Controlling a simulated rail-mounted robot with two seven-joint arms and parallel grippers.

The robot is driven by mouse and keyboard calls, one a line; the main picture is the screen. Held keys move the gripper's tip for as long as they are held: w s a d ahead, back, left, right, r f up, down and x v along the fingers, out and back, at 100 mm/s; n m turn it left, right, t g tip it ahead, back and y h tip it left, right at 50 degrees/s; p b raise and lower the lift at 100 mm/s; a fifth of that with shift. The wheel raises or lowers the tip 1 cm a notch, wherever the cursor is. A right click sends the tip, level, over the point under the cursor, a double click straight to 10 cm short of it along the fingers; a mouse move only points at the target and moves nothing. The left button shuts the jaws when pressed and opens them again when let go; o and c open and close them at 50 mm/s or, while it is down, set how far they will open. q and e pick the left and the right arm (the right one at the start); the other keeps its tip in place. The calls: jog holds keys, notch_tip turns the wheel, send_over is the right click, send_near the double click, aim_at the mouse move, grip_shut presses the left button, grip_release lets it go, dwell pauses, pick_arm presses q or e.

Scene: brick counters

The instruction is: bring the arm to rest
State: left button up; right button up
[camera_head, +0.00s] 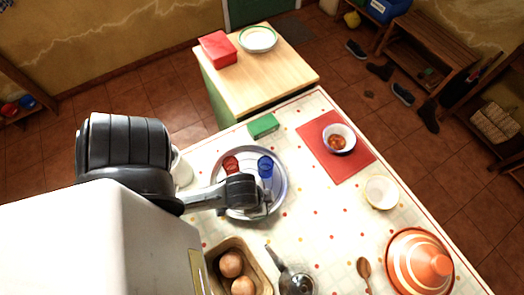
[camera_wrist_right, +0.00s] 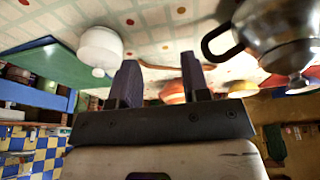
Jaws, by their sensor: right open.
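My right gripper (camera_wrist_right: 160,75) shows in the right wrist view. Its two dark fingers are apart, with nothing between them. Beyond the fingers lie the patterned tablecloth (camera_wrist_right: 155,20), a wooden spoon and an orange dish. In the head view, an arm of mine comes in from the left, and its dark end (camera_head: 242,190) is over the round metal tray (camera_head: 279,186). Its fingers are not clear there, and it hides part of the tray. A red glass (camera_head: 231,165) and a blue glass (camera_head: 265,166) stand on the tray.
A metal teapot (camera_wrist_right: 275,30) and a white lidded pot (camera_wrist_right: 100,45) are near the right gripper. A wooden bread or egg basket (camera_head: 212,258), a wooden spoon (camera_head: 364,268), an orange striped tagine (camera_head: 419,262), a white bowl (camera_head: 382,193) and a red mat (camera_head: 352,165) are on the counter.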

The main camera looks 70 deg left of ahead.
dwell(0.3)
notch_tip(320, 180, up, 26)
jog(key=p, duration=2.6)
jog(key=shift+r, duration=0.2)
jog(key=shift+w, duration=0.1)
